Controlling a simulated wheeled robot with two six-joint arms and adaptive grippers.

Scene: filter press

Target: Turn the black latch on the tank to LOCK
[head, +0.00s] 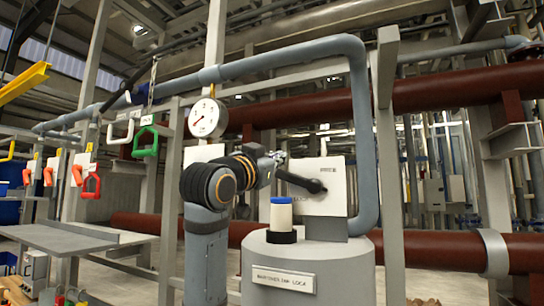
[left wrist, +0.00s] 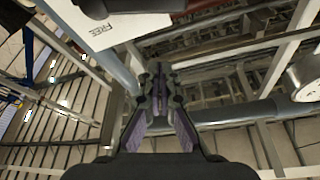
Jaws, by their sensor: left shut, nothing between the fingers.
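The black latch (head: 300,182) is a dark lever on a pale square plate (head: 330,207) above the grey tank (head: 340,263). It points left and slightly up from its round hub. My left gripper (head: 279,156) is beside the plate's upper left corner, close to the lever's free end; I cannot tell whether they touch. In the left wrist view the left gripper (left wrist: 158,75) is shut and empty. The plate (left wrist: 112,24) there reads FREE, with a dark part of the latch (left wrist: 105,6) at the top edge. My right gripper is not in view.
A white cylinder with a blue top (head: 281,217) stands on the tank, just below the lever. A grey pipe (head: 364,130) bends down right of the plate. A round gauge (head: 208,117) is left of my gripper. Colored handles (head: 146,142) hang further left.

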